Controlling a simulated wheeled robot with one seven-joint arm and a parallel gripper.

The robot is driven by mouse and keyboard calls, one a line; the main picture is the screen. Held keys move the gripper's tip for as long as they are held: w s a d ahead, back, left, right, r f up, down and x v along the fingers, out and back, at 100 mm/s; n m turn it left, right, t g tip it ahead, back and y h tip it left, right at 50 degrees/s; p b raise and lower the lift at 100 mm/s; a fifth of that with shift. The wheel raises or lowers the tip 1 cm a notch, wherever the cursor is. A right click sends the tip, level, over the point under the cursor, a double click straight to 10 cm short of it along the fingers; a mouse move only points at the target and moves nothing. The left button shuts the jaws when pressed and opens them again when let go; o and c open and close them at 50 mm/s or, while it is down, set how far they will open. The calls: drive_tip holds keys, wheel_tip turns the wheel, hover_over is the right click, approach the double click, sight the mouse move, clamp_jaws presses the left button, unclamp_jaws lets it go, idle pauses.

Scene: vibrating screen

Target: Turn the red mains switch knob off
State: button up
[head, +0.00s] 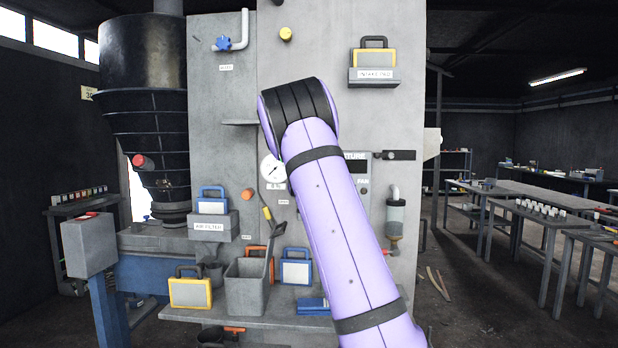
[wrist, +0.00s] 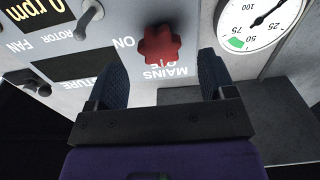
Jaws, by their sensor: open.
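The red mains switch knob (wrist: 160,45) shows in the wrist view on a light panel, above the word MAINS, which appears upside down. The word ON is to the left of the knob. My gripper (wrist: 163,75) is open, with one dark finger on each side of the knob's place in the picture. The knob appears just beyond the fingertips, between them, and I see no contact. In the head view my purple arm (head: 338,220) covers the part of the panel where the knob would be, and both knob and gripper are hidden there.
A round gauge (wrist: 262,22) is right of the knob in the wrist view; a rotor switch (wrist: 88,20) is to its left. In the head view, a grey bin (head: 246,290), a yellow case (head: 190,293) and a blue case (head: 296,270) stand on the low shelf.

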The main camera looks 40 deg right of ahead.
drive_tip(key=v, duration=0.6)
drive_tip(key=shift+s+a, duration=0.25)
drive_tip(key=s+a+n+y, duration=0.2)
drive_tip(key=s+a+y, duration=0.45)
drive_tip(key=a, duration=0.65)
drive_tip(key=s+a+n+y, duration=0.3)
drive_tip(key=s+a+y, duration=0.3)
drive_tip(key=a, duration=0.6)
drive_tip(key=s+a+f+n+g, duration=0.1)
drive_tip(key=s+a+f+g, duration=0.1)
drive_tip(key=s+a, duration=0.3)
drive_tip(key=s+a+f+n+g+y, duration=0.1)
drive_tip(key=s+a, duration=0.4)
drive_tip(key=s, duration=0.8)
drive_tip(key=s+a+f+n+g, duration=0.2)
drive_tip(key=s+a, duration=0.3)
drive_tip(key=s, duration=0.4)
drive_tip(key=shift+s+f+n+g, duration=0.15)
drive_tip(key=shift+f+n+g, duration=0.25)
drive_tip(key=shift+f+g, duration=0.4)
drive_tip(key=shift+f, duration=0.1)
drive_tip(key=shift+c, duration=0.3)
